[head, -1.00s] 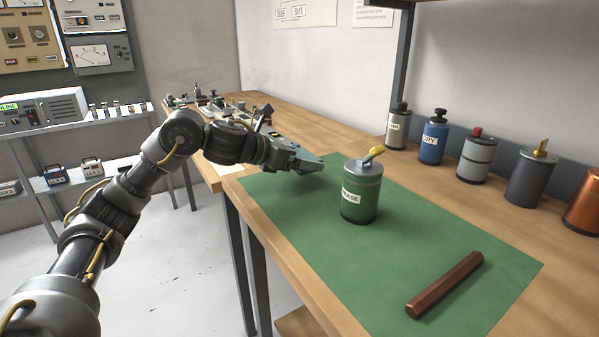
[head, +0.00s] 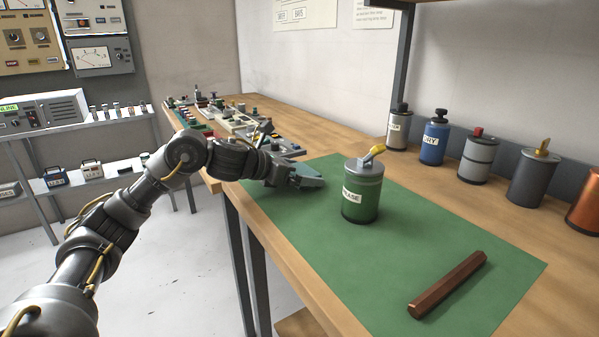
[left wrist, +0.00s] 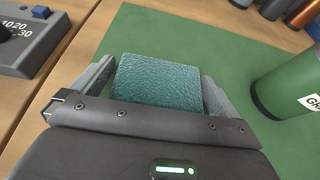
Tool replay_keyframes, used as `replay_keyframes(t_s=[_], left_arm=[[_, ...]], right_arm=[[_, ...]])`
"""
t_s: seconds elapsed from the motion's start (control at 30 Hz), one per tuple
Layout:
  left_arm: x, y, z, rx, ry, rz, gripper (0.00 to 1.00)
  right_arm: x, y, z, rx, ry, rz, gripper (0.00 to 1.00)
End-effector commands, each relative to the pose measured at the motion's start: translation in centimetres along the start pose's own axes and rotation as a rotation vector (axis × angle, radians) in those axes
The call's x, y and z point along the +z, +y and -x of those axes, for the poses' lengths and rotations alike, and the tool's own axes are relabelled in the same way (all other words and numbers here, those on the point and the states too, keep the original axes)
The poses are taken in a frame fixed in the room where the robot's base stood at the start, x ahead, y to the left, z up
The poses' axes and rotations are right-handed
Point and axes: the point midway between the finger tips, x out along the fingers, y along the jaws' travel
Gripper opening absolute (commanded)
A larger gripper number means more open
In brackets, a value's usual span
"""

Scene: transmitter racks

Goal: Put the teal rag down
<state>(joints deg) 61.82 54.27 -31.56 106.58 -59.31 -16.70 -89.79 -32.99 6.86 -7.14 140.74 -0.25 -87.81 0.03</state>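The teal rag (left wrist: 158,82) is a flat, textured piece between the two fingers of my left gripper (left wrist: 158,90), close against both. In the head view my left gripper (head: 303,176) is low over the far left part of the green mat (head: 410,240), with the teal rag (head: 311,183) at its tip. I cannot tell whether the rag touches the mat. The rag's near end is hidden by the gripper body. My right gripper is not in view.
A green grease can (head: 361,195) stands on the mat, right of my left gripper. A brown bar (head: 447,284) lies nearer on the mat. Several cans, including a blue one (head: 434,142), line the wall. Small equipment (head: 240,122) crowds the bench's far end. The mat's middle is clear.

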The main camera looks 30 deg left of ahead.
Motion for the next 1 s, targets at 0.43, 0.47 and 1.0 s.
replay_keyframes(t_s=[0.43,0.47,1.0], left_arm=[[0.2,0.1,5.1,0.004,0.0,-0.004,1.0],[0.2,0.1,5.8,0.005,0.001,-0.003,1.0],[0.2,0.0,12.1,0.0,0.0,0.0,1.0]], right_arm=[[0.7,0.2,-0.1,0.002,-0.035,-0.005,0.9],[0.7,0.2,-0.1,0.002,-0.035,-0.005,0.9],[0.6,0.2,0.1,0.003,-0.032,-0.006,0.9]])
